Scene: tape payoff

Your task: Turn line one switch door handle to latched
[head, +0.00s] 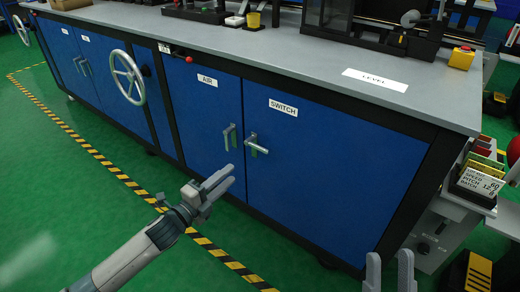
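The blue door labelled SWITCH (310,165) is closed on the front of the bench. Its grey lever handle (259,148) points sideways to the right and slightly down from its pivot, with a small green mark (254,152) just below. The neighbouring AIR door has a similar handle (228,138) that hangs roughly upright. My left gripper (233,174) is in front of the doors, below and left of the switch handle, apart from it. Its two fingers show a narrow gap, with nothing between them. My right gripper (389,258) is open and empty at the bottom edge, right of the doors.
The grey bench top (300,60) overhangs the doors. A spoked handwheel (127,78) and a red knob (188,59) stick out at the left. A card rack (475,185) and a yellow-black box (468,272) stand at the right. Green floor with striped tape is clear in front.

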